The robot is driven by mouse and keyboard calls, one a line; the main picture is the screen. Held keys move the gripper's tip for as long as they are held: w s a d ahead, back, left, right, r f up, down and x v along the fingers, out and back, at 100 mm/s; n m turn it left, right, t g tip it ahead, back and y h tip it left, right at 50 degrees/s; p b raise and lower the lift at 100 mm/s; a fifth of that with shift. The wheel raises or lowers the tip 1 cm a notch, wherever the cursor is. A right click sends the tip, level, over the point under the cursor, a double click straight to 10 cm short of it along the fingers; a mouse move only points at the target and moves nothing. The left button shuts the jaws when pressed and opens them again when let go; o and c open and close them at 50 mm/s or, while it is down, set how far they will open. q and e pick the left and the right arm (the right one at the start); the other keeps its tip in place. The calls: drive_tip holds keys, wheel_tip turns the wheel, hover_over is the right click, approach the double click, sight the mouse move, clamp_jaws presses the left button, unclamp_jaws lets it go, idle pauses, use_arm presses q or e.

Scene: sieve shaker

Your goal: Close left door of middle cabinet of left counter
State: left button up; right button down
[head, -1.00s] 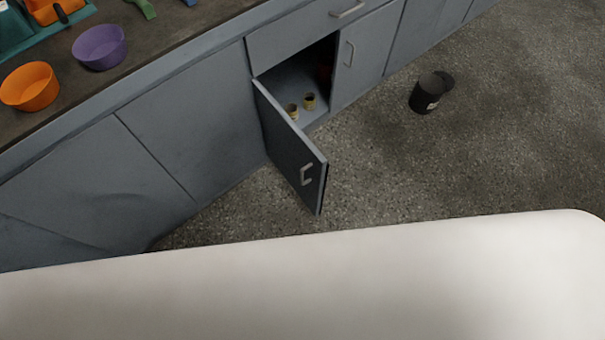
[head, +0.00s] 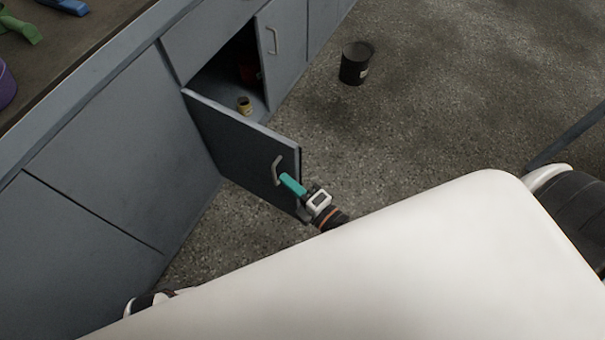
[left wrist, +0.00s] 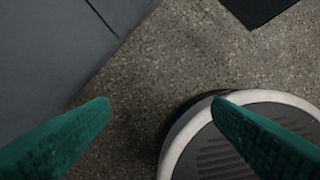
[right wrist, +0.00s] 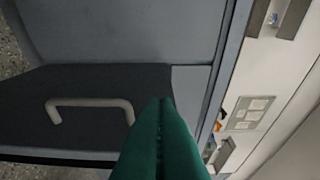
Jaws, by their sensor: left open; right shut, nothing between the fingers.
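The left door (head: 235,140) of the middle cabinet stands wide open, swung out from the counter. Its bar handle (head: 277,170) is near the free edge, and it also shows in the right wrist view (right wrist: 90,103). My right gripper (head: 284,178) is shut and empty, with green fingertips close to the handle at the door's outer face. In the right wrist view its fingers (right wrist: 160,102) are pressed together beside the handle; I cannot tell if they touch the door. My left gripper (left wrist: 161,101) is open and empty above the floor, by a counter front.
The right cabinet door (head: 283,45) is closed. A yellowish can (head: 244,105) and a red object (head: 250,73) are inside the cabinet. A black bin (head: 356,63) stands on the open floor. A purple bowl (head: 5,85) sits on the countertop.

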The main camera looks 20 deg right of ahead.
sight(289, 161)
drive_tip(key=shift+w+d, duration=0.35)
drive_tip(key=shift+w, duration=0.6)
drive_tip(key=shift+w+d, duration=0.3)
drive_tip(key=shift+w, duration=0.65)
drive_tip(key=shift+w+d, duration=0.35)
drive_tip(key=shift+w, duration=0.6)
